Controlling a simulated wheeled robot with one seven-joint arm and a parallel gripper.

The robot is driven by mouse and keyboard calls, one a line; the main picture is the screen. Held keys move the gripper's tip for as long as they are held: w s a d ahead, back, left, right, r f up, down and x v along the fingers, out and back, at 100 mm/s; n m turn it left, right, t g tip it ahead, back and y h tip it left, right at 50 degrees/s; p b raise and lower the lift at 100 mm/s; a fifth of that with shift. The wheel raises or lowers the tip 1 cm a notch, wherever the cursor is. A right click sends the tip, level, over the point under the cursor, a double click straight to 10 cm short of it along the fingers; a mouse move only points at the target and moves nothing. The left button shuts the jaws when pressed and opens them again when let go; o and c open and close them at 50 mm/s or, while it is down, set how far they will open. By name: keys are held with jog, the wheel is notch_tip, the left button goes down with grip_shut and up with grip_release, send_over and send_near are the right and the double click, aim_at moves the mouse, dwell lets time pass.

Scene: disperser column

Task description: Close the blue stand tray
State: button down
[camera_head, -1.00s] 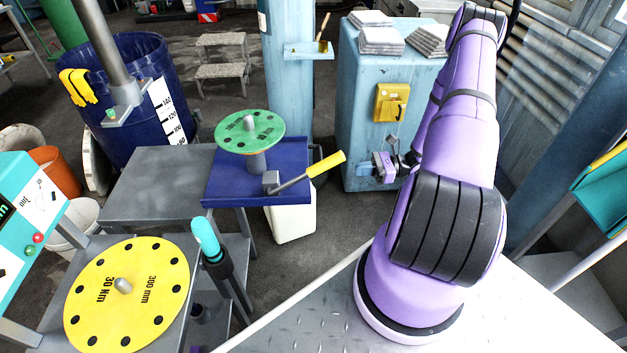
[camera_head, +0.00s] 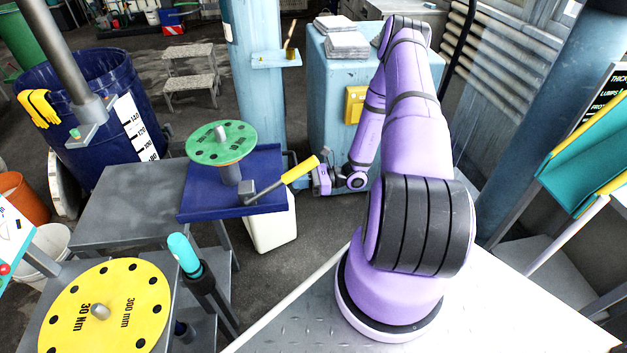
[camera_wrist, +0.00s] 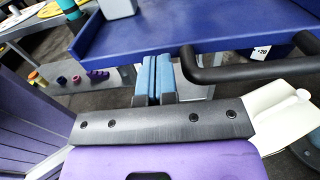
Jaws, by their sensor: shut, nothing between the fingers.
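The blue stand tray (camera_head: 200,203) stands out to the right of a grey table. It carries a green disc (camera_head: 221,143) on a post and a yellow-handled lever (camera_head: 300,169). My gripper (camera_head: 311,178) is at the tray's right side, close to the lever's yellow end. In the wrist view the tray (camera_wrist: 230,22) fills the top. My gripper's blue fingers (camera_wrist: 154,62) are shut and empty, with their tips at the tray's near edge; I cannot tell whether they touch. A dark bar handle (camera_wrist: 260,72) on the tray lies to the right of the fingers.
The grey table (camera_head: 135,205) is left of the tray. A white canister (camera_head: 270,228) stands below the tray. A yellow disc (camera_head: 105,305) is at the lower left. A pale blue cabinet (camera_head: 330,120) stands behind my arm.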

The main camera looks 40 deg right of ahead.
aim_at(207, 191)
jog(key=shift+x, duration=0.85)
jog(key=shift+a, duration=0.1)
jog(key=x, duration=2.6)
jog(key=shift+w+a, duration=0.1)
jog(key=shift+w, duration=0.05)
